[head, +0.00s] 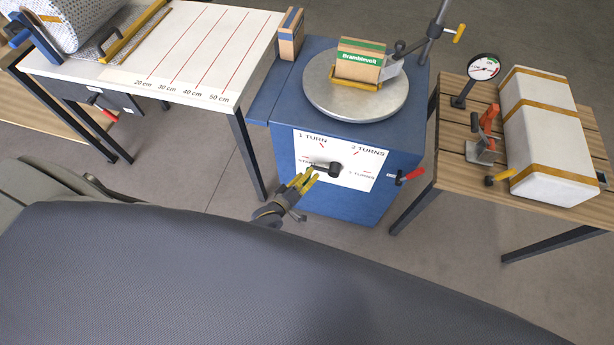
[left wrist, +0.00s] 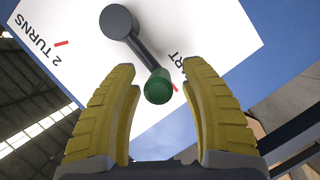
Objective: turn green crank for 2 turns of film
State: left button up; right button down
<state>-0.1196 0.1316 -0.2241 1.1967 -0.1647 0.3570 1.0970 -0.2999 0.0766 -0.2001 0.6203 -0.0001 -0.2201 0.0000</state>
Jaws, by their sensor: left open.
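The crank has a dark hub (head: 335,169) on the white dial panel (head: 362,181) on the front of a blue cabinet. Its dark arm points left, toward the START mark. In the left wrist view the crank's green knob (left wrist: 158,88) is at the end of the dark arm (left wrist: 138,46). My left gripper (head: 308,176) has yellow fingers and is at the left of the dial. In the wrist view the left gripper (left wrist: 158,72) is open, with the knob appearing between its fingers and a gap on each side. My right gripper is not in view.
A round turntable (head: 320,95) on the blue cabinet (head: 283,85) carries a Bramblevolt box (head: 358,62). A red-handled lever (head: 410,176) sticks out at the cabinet's right side. A white measuring table (head: 190,50) stands left; a wooden table (head: 455,150) with a gauge (head: 484,67) and white parcel (head: 545,150) stands right.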

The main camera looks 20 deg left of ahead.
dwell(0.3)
pick_arm(q)
grip_shut()
dwell(0.4)
